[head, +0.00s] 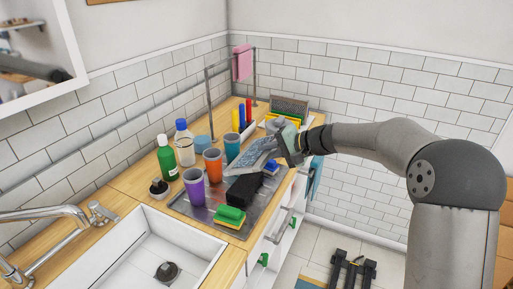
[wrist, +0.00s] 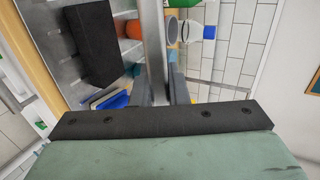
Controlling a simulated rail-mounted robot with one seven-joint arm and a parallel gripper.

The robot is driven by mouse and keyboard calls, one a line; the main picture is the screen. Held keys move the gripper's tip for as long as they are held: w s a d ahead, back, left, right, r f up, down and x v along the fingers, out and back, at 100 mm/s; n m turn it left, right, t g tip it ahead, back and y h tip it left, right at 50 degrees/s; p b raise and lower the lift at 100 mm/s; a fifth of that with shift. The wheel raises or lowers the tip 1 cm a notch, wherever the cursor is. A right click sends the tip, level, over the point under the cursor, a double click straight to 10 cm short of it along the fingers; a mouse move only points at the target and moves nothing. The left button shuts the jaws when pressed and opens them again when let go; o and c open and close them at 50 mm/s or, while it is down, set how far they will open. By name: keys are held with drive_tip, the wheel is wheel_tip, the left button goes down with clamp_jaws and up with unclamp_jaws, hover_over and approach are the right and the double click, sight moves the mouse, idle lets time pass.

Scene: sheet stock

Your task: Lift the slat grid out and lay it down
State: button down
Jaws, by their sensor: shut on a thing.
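My gripper (head: 283,148) is shut on a flat grey slatted piece, which I take to be the slat grid (head: 255,156). It slants down and left from the fingers, above the metal tray (head: 183,207) on the counter. In the wrist view the grid (wrist: 153,40) shows nearly edge-on as a grey bar between my fingers (wrist: 158,85). Whether its lower edge touches anything is unclear. A dark mesh panel (head: 290,106) stands at the back in a white holder.
On the tray stand a purple cup (head: 194,187), an orange cup (head: 213,165), a teal cup (head: 232,148), a black block (head: 244,189) and green sponges (head: 230,215). A green bottle (head: 167,158) stands behind. The sink (head: 160,250) is at front left.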

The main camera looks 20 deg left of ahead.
drive_tip(key=shift+y, duration=0.9)
drive_tip(key=a+r, duration=0.2)
drive_tip(key=a, duration=0.1)
drive_tip(key=a+r, duration=0.1)
drive_tip(key=shift+w+a+b, duration=0.15)
drive_tip(key=shift+w+b, duration=0.15)
drive_tip(key=shift+w, duration=0.1)
drive_tip(key=shift+f+b, duration=0.2)
drive_tip(key=shift+b, duration=0.4)
wheel_tip(320, 180, down, 13)
drive_tip(key=b, duration=1.3)
drive_tip(key=shift+b, duration=0.4)
drive_tip(key=shift+f+b, duration=0.55)
drive_tip(key=shift+b, duration=0.15)
drive_tip(key=shift+s+d+f+t+y+b, duration=0.1)
drive_tip(key=shift+d+f+t+y+b, duration=0.2)
drive_tip(key=shift+b, duration=1.25)
drive_tip(key=shift+f+y+b, duration=0.1)
drive_tip(key=shift+y+b, duration=0.3)
drive_tip(key=shift+b, duration=1.15)
drive_tip(key=c, duration=1.3)
unclamp_jaws()
drive_tip(key=shift+f, duration=0.1)
